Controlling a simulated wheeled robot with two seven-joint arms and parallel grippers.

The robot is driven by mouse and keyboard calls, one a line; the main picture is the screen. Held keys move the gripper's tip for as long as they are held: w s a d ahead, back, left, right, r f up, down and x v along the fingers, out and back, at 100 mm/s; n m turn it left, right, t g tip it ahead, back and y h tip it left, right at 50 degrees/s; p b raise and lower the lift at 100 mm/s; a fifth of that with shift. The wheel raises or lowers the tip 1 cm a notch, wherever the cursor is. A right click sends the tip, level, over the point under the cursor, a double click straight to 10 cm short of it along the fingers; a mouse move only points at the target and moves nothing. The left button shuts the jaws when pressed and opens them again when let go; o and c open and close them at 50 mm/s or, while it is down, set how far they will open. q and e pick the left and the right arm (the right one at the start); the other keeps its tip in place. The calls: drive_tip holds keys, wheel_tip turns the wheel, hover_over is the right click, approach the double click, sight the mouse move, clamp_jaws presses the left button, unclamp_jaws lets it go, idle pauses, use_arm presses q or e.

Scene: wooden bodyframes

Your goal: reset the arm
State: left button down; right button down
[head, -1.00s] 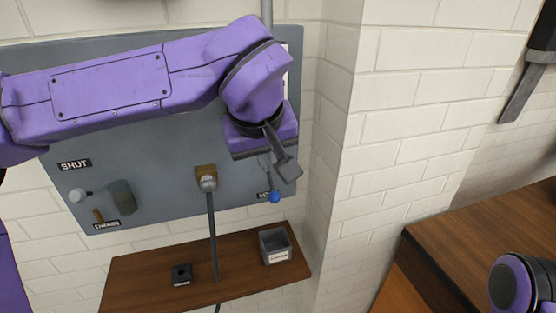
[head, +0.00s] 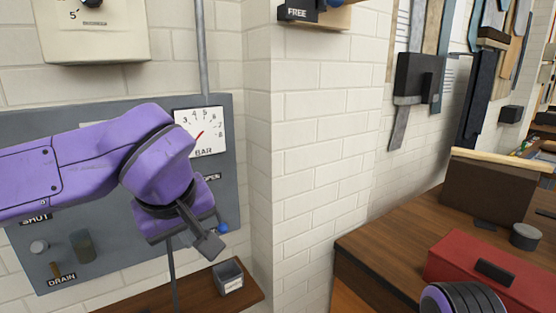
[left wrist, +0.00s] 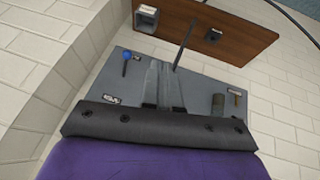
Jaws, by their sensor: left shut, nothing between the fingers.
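My left arm reaches in from the left in the head view, in front of a grey wall panel (head: 110,262). My left gripper (head: 208,244) points down and to the right, its fingers together with nothing between them. It appears just below and left of a blue knob (head: 222,228) on the panel; the distance to the panel is unclear. In the left wrist view the closed gripper (left wrist: 160,75) is seen against the panel, with the blue knob (left wrist: 126,56) to its left. My right gripper is not in view; only a rounded part of my right arm shows at the bottom right.
A pressure gauge (head: 201,132) is on the panel. A wooden shelf (head: 250,295) below holds a small grey box (head: 228,278). A white brick corner (head: 262,180) juts out right of the panel. At right, a workbench (head: 380,245) carries a red toolbox (head: 490,275).

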use_arm(q)
drive_tip(key=w+a+f+n+t+y, duration=0.1)
drive_tip(key=w+f+n+t+y, duration=0.1)
drive_tip(key=w+f+n+t, duration=0.4)
wheel_tip(320, 180, down, 23)
drive_tip(key=w+a+g, duration=0.1)
drive_tip(key=a+g, duration=0.1)
drive_tip(key=s+a+f+m+g+h+b, duration=0.1)
drive_tip(key=s+a+f, duration=0.2)
drive_tip(key=s+f, duration=0.5)
drive_tip(key=s+a+f+m+g+b, duration=0.1)
drive_tip(key=s+a+f+m, duration=0.1)
drive_tip(key=s+f, duration=0.6)
drive_tip(key=s+a+f+m+g, duration=0.1)
drive_tip(key=s+a+f+g, duration=0.1)
drive_tip(key=s+a+f, duration=0.2)
drive_tip(key=s+a+f+m+g+y, duration=0.1)
drive_tip(key=s+a+f, duration=0.3)
drive_tip(key=s, duration=0.6)
wheel_tip(320, 180, down, 2)
drive_tip(key=shift+s+m+g, duration=0.15)
drive_tip(key=shift+m+g, duration=0.55)
drive_tip(key=shift+g, duration=0.1)
